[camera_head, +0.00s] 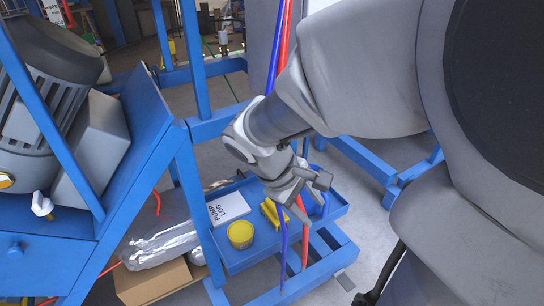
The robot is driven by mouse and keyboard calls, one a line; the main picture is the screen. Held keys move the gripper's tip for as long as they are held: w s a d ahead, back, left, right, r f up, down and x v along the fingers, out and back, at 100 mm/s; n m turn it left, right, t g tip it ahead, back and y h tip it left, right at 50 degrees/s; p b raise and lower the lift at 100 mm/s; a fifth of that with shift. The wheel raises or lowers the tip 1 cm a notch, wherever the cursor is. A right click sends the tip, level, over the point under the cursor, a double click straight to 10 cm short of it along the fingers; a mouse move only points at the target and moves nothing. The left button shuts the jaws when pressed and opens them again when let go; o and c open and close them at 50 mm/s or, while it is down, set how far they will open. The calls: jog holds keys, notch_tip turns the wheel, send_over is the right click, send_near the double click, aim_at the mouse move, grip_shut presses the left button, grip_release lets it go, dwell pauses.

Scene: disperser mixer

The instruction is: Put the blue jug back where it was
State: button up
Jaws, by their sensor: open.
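My gripper (308,198) is open and hangs over the right part of a blue tray shelf (262,255). I cannot clearly make out the blue jug. A small blue shape (318,204) shows just beside and below my gripper, partly hidden by it. I cannot tell whether it is the jug. I cannot tell whether my gripper touches anything.
The shelf holds a yellow tub (241,235), a white "PUMP LOG" sheet (229,208) and a yellow object (272,213). Red and blue hoses hang close to my gripper. Blue frame posts (196,205) and a cardboard box (155,283) stand left. Grey floor (372,235) is open at right.

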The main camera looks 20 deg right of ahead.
jog(key=s+a+r+m+t+y, duration=0.3)
jog(key=a+r+m+t+y, duration=0.2)
jog(key=a+r, duration=0.4)
jog(key=shift+s+a+r+t+y, duration=0.2)
jog(key=shift+r+t+y, duration=0.25)
jog(key=shift+t, duration=0.15)
notch_tip(320, 180, up, 12)
jog(key=p, duration=1.2)
jog(key=shift+r, duration=0.2)
jog(key=shift+s+a, duration=0.1)
jog(key=shift+s, duration=0.05)
